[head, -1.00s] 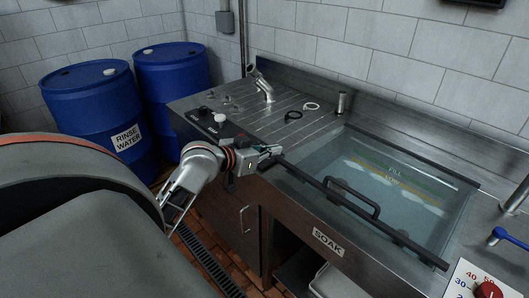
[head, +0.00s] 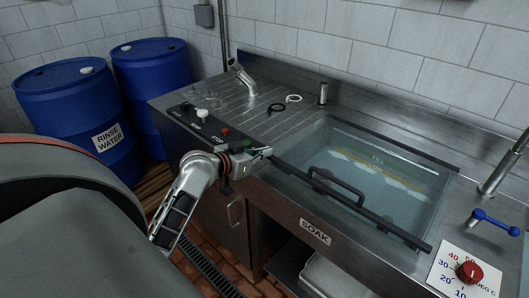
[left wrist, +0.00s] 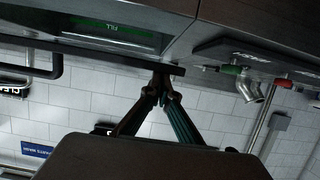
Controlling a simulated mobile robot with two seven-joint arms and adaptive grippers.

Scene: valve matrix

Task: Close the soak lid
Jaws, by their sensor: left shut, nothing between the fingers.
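The soak tank (head: 316,232) is a steel basin with water in it, labelled SOAK on its front. Its glass lid has a dark front bar (head: 392,228) and a black handle (head: 338,187). The lid appears to lie low across the tank; I cannot tell whether a gap is left under the bar. My left gripper (head: 265,152) is at the left end of the bar. In the left wrist view its fingertips (left wrist: 161,80) are together and empty, close to the end of the dark lid bar (left wrist: 110,62); contact is unclear. My right gripper is not in view.
Left of the tank is a control panel with a red button (head: 225,131) and a tap (head: 242,78). Blue drums (head: 75,110) stand at the left. A blue-handled valve (head: 495,220) and a red dial (head: 469,272) sit at the right. A wall backs the counter.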

